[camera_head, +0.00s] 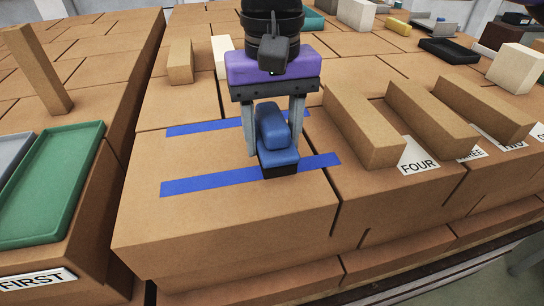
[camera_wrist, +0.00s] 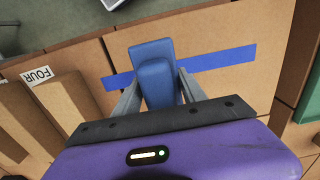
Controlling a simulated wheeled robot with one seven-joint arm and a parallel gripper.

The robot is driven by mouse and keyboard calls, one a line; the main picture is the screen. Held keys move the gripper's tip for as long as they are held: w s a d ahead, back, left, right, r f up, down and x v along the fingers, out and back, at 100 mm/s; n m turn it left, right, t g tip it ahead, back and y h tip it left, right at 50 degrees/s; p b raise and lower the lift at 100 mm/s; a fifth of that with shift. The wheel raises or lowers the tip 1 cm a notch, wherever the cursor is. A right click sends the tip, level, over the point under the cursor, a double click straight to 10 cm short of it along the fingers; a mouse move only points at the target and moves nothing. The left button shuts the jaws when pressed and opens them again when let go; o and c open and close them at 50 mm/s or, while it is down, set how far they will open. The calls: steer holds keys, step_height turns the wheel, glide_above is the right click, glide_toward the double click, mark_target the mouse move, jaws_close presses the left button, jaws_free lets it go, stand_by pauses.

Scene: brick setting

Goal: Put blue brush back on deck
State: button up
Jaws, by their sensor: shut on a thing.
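The blue brush (camera_head: 275,135) has a blue handle on top and a dark underside. It is between the two fingers of my gripper (camera_head: 272,143), which is shut on it. In the head view it is upright over the front box top, between and partly over two blue tape strips (camera_head: 250,175). In the wrist view the brush (camera_wrist: 155,75) lies between the fingertips (camera_wrist: 158,90), with the front tape strip (camera_wrist: 225,60) on both sides of it. I cannot tell whether its underside touches the box top. The deck is not clearly identifiable.
Brown blocks (camera_head: 362,130) stand to the right beside number labels, one reading FOUR (camera_head: 417,157). A green tray (camera_head: 45,190) lies on the left, above a FIRST label (camera_head: 38,280). A gap separates the left boxes from the middle.

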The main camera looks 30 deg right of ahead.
mark_target(273, 117)
steer(key=shift+f, duration=2.4)
steer(key=shift+f, duration=0.2)
steer(key=o, duration=1.3)
steer(key=shift+r, duration=0.2)
step_height(273, 117, up, 12)
steer(key=shift+r, duration=0.1)
steer(key=shift+s, duration=0.1)
